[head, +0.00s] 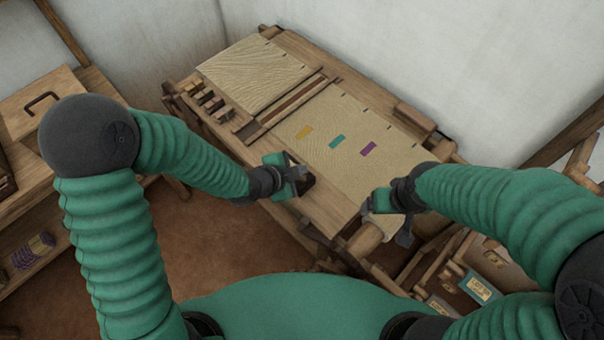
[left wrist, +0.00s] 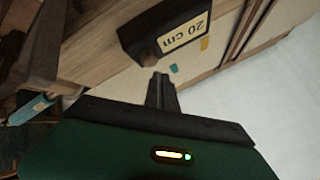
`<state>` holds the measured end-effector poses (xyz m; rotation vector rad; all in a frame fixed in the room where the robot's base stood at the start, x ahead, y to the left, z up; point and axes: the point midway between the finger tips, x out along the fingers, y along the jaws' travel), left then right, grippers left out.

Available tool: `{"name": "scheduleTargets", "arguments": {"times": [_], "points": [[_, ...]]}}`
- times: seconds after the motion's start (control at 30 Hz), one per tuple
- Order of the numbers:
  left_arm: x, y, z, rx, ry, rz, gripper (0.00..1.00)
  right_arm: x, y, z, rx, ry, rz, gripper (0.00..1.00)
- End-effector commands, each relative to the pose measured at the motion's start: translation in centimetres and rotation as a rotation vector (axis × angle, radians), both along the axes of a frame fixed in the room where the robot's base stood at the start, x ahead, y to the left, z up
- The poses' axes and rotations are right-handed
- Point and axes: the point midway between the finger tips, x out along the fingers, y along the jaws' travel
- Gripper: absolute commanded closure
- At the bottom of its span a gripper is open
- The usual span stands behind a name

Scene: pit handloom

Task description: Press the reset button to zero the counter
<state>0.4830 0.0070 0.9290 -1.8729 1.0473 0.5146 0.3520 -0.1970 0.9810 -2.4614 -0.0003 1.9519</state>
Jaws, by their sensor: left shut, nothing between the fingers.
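The counter (left wrist: 165,35) is a small dark box with a pale display reading "20 cm", seen close up in the left wrist view. I cannot make out a reset button on it. My left gripper (left wrist: 161,82) is shut and empty, its fingertips just short of the box's lower edge in that view; I cannot tell whether they touch. In the head view my left gripper (head: 299,184) is at the loom's front edge, largely covering the dark box. My right gripper (head: 404,232) is by the front cloth roller, its fingers too unclear to tell open from shut.
The wooden loom carries pale cloth (head: 345,140) with yellow, teal and purple patches. Small spools (head: 209,100) sit at its left side. A wooden bench (head: 50,100) with a dark handle stands at the left. Treadles with labels (head: 478,287) lie below right. Brown floor shows between.

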Motion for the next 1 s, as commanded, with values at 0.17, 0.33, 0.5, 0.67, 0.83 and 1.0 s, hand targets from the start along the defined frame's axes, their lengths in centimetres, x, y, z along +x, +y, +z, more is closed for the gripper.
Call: {"name": "scheduleTargets", "arguments": {"times": [0.17,0.33,0.5,0.67,0.83,1.0], "points": [[-0.1,0.0,-0.5,0.0,0.0,0.0,1.0,0.0,0.0,-0.5,0.0,0.0,0.0,0.16],[-0.1,0.0,-0.8,0.001,0.0,-0.001,1.0,0.0,0.0,-0.8,0.0,0.0,0.0,0.16],[-0.1,0.0,-0.7,0.0,0.0,0.0,1.0,0.0,0.0,-0.7,0.0,0.0,0.0,0.16],[-0.1,0.0,-0.8,0.0,0.0,0.0,1.0,0.0,0.0,-0.8,0.0,0.0,0.0,0.16],[-0.1,0.0,-1.0,0.0,0.0,0.0,1.0,0.0,0.0,-1.0,0.0,0.0,0.0,0.16],[-0.1,0.0,-1.2,0.001,0.0,-0.001,1.0,0.0,0.0,-1.2,0.0,0.0,0.0,0.16]]}}
